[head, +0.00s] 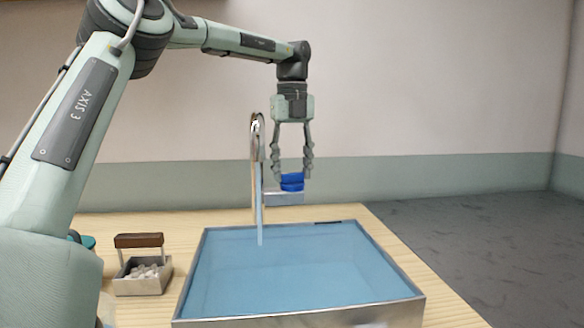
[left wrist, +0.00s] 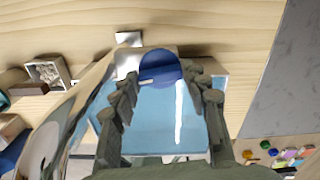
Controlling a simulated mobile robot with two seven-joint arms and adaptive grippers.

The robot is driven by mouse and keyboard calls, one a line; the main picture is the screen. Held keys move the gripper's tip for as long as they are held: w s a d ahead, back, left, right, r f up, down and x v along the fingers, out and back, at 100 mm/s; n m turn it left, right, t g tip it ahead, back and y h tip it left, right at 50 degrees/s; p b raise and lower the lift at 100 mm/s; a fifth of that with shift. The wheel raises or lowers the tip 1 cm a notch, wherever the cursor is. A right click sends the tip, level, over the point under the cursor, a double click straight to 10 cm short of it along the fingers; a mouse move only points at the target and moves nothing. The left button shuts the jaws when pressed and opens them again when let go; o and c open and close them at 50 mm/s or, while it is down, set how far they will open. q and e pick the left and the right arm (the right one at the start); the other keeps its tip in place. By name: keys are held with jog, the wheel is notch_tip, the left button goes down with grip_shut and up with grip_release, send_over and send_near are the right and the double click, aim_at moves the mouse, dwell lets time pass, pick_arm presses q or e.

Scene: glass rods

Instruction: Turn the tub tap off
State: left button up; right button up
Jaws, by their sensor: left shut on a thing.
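The tub (head: 395,311) is a metal-rimmed basin filled with blue water. The tap's curved metal spout (head: 257,128) stands at its back edge. A thin stream of water (head: 260,215) runs from the spout into the tub. The blue tap knob (head: 292,182) sits right of the spout on a metal block. My left gripper (head: 292,172) points down over the knob and is shut on it, one finger on each side. In the left wrist view the round blue knob (left wrist: 160,68) shows between the fingers, with a pale line on it. My right gripper is not in view.
A small metal box (head: 143,284) of pale pieces, with a brown bar above it, stands left of the tub. In the left wrist view several small coloured objects (left wrist: 275,152) lie at the lower right. The wooden table is clear right of the tub.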

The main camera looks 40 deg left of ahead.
aim_at(294, 173)
pick_arm(q)
jog(key=shift+m, duration=1)
jog(key=o, duration=1.2)
jog(key=shift+c, duration=0.2)
notch_tip(294, 173, up, 12)
